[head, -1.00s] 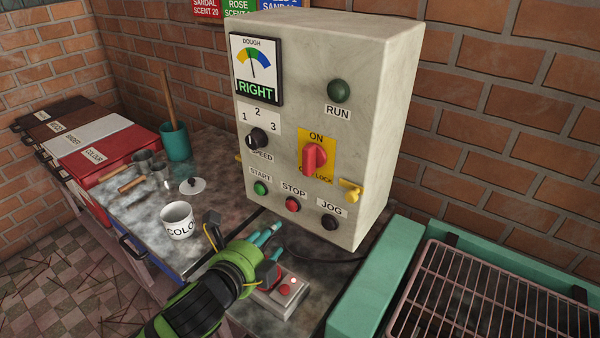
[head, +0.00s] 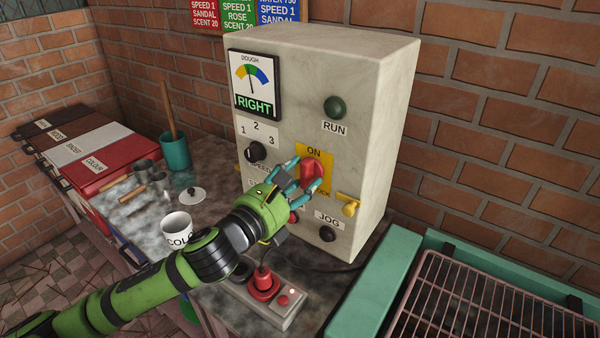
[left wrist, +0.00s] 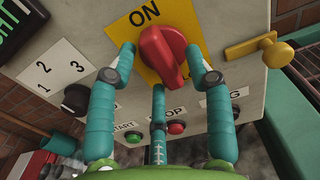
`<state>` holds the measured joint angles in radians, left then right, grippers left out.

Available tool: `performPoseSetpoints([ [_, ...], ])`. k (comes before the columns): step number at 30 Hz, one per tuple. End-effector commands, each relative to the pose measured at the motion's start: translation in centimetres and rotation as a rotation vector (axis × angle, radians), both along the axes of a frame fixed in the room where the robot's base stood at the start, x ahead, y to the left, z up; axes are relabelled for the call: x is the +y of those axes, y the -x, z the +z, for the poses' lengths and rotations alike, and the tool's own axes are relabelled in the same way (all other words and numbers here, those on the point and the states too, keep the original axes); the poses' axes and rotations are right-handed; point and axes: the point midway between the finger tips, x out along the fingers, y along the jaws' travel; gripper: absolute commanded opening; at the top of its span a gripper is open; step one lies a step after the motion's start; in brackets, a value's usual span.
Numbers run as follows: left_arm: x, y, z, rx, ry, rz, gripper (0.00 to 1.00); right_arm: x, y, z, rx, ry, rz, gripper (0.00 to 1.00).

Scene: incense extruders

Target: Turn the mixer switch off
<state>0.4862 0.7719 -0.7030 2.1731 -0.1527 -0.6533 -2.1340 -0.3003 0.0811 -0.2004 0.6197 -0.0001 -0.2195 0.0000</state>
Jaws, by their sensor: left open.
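The mixer switch is a red rotary knob (head: 312,174) on a yellow plate (head: 326,157) marked ON, on the front of the beige control box (head: 372,80). Contact with the knob cannot be told. The gripper hides the START button and part of the plate's lower lettering. My right gripper is not in view.
A yellow latch (head: 347,204) sticks out right of the switch. The speed knob (head: 256,152) is to its left, the JOG button (head: 327,234) below. A plug box (head: 290,299) with a cable stands below my arm. A white cup (head: 177,226) stands on the bench.

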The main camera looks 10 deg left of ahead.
Motion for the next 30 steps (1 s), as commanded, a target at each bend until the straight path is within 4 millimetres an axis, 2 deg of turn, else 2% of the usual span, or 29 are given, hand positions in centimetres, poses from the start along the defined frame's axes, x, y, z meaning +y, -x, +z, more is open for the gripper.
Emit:
performPoseSetpoints([
  [3, -0.32, -0.63, 0.0, 0.001, 0.001, -0.001, 0.52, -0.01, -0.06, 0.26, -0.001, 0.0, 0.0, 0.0],
  [11, -0.36, -0.73, -0.08, 0.001, 0.001, -0.001, 0.52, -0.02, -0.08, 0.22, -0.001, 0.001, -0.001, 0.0],
  [12, -0.35, -0.73, -0.08, 0.001, 0.001, -0.001, 0.36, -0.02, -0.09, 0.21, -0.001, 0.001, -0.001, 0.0],
  [15, -0.35, -0.72, -0.08, 0.001, 0.001, -0.001, 0.0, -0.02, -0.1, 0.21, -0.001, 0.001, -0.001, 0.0],
  [30, -0.36, -0.7, 0.01, 0.029, 0.069, -0.001, 0.0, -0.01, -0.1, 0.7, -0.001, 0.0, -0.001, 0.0],
])
